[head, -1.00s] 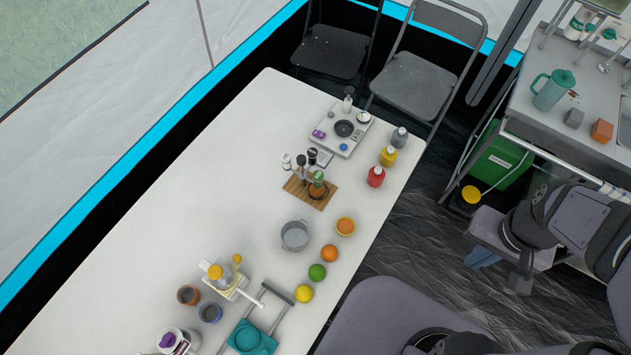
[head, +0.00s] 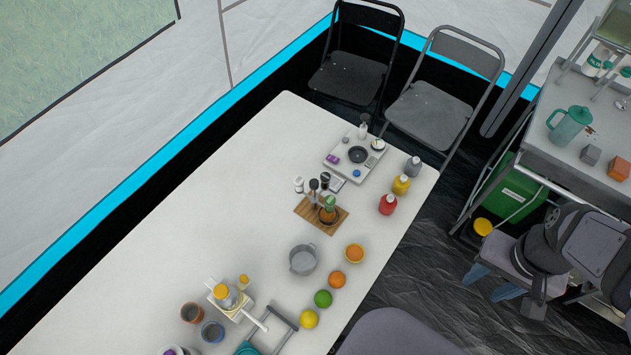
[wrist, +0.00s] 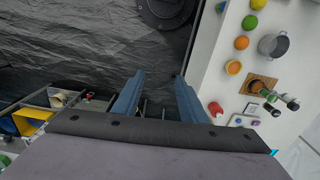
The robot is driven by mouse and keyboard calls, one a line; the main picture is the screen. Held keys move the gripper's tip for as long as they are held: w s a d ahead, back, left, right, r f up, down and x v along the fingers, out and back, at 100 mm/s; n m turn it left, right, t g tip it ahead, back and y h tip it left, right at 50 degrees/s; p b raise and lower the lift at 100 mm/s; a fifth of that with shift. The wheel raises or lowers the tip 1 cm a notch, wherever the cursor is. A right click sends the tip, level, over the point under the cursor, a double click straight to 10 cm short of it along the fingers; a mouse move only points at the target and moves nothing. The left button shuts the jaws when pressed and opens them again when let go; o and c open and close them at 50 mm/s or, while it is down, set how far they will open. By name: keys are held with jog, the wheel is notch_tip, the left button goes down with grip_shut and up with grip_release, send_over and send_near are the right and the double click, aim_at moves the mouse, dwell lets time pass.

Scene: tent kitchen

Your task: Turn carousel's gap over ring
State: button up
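No part is plainly recognisable as a carousel or its ring. A wooden board (head: 304,215) holds small dark-capped bottles (head: 319,185) and a green-and-amber one; it also shows in the wrist view (wrist: 252,88). Behind it, a pale square plate (head: 345,168) carries a dark round disc (head: 357,155), a purple piece and a clear bottle. My gripper (head: 491,281) is off the table's right side, over the dark floor. In the wrist view its two blue fingers (wrist: 157,98) are apart with nothing between them.
Red (head: 388,205), yellow (head: 401,184) and grey bottles line the table's right edge. A grey pot (head: 303,260) and several fruits stand nearer. Folding chairs (head: 430,110) stand behind, and a counter with a teal jug (head: 569,126) is at right. The table's left part (head: 180,235) is clear.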

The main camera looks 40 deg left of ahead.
jog(key=w+a+n+b, duration=0.1)
jog(key=w+a+n, duration=0.1)
jog(key=w+a, duration=0.5)
jog(key=n+b, duration=0.4)
jog(key=n, duration=0.3)
send_over(314, 182)
notch_tip(314, 182, down, 4)
jog(key=shift+f, duration=0.15)
jog(key=shift+f+p, duration=1.65)
jog(key=shift+f, duration=2)
jog(key=shift+c, duration=0.4)
grip_shut()
